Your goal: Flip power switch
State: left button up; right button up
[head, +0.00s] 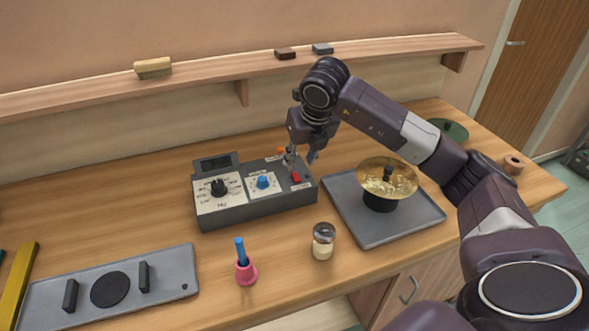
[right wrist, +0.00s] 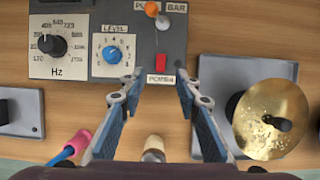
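A grey control box (head: 260,207) stands on the wooden bench, with a black Hz dial (head: 219,187) and a blue level knob (head: 263,182). Its red power switch (head: 296,178) is at the right end of the top panel. In the right wrist view the switch (right wrist: 161,63) sits just above the "POWER" label; I cannot tell which way it is set. My right gripper (head: 301,160) is above that end of the box. In the right wrist view the gripper (right wrist: 156,90) is open and empty, its fingertips either side of the label. My left gripper is not in view.
An orange-tipped lever (right wrist: 152,9) is close behind the switch. A grey tray (head: 372,229) with a brass cymbal (head: 387,174) lies to the right. A jar (head: 323,242) and a pink-and-blue piece (head: 245,271) stand in front. A wall shelf (head: 215,76) runs behind.

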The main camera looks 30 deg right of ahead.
aim_at(296, 177)
jog(key=shift+d+f, duration=0.2)
jog(key=shift+f, duration=0.1)
jog(key=p+x, duration=0.2)
jog(key=x, duration=0.5)
jog(key=shift+a, duration=0.1)
jog(key=shift+c, duration=0.2)
grip_shut()
